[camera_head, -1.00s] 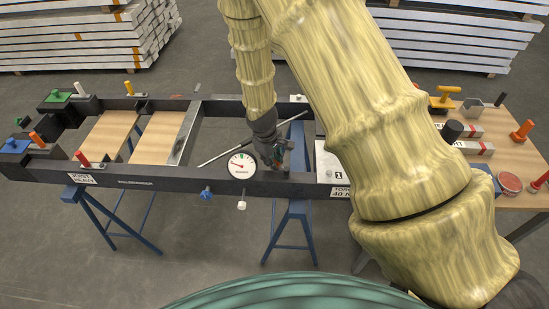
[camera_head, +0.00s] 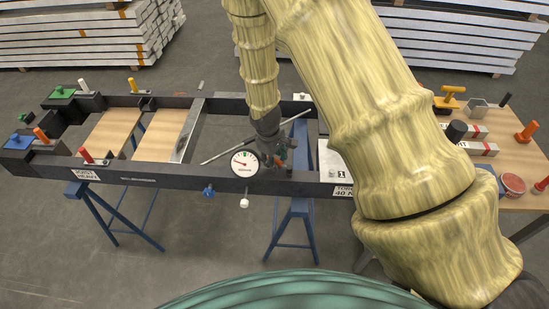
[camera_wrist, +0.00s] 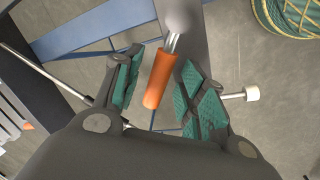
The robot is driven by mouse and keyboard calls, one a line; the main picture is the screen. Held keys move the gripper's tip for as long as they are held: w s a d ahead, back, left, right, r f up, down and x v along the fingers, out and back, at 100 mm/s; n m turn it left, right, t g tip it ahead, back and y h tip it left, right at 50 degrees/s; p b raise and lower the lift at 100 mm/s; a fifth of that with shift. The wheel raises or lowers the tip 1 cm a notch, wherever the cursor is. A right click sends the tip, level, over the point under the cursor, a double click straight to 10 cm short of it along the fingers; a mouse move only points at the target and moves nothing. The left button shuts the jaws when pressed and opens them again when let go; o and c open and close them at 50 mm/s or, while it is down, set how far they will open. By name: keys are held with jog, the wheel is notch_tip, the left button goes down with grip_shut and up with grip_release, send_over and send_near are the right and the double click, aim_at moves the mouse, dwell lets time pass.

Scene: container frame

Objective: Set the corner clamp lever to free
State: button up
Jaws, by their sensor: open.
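An orange-handled lever (camera_wrist: 160,80) on a bright metal shaft rises from a grey rounded pivot in the wrist view. It appears to be at the front bar of the dark frame (camera_head: 130,181). My gripper (camera_wrist: 163,92) is open, with one green-padded finger on each side of the orange handle. A gap shows on the left; contact on the right is unclear. In the head view my gripper (camera_head: 275,153) is small, low at the front bar, just right of the round gauge (camera_head: 244,162). No label shows that this lever is the corner clamp's.
Other levers stand at the frame's left end: orange (camera_head: 41,135), red (camera_head: 87,155), white (camera_head: 84,86) and yellow (camera_head: 132,85). A white knob (camera_wrist: 252,93) juts out right of my fingers. Blue trestles (camera_head: 292,225) carry the frame. A cluttered wooden table (camera_head: 520,170) stands right.

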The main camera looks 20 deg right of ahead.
jog(key=shift+r, duration=0.15)
notch_tip(320, 180, up, 12)
jog(key=s+a, duration=0.1)
jog(key=a, duration=0.1)
jog(key=shift+f, duration=0.25)
dwell(0.6)
jog(key=s+a+f+m+y, duration=0.1)
jog(key=s+f+m, duration=0.2)
jog(key=s+f, duration=1.1)
jog(key=s+a+f+m+g+y+b, duration=0.1)
jog(key=s+f+m, duration=0.2)
jog(key=s+f, duration=1.1)
jog(key=s, duration=0.5)
jog(key=shift+s+a+f, duration=0.25)
jog(key=shift+s, duration=0.05)
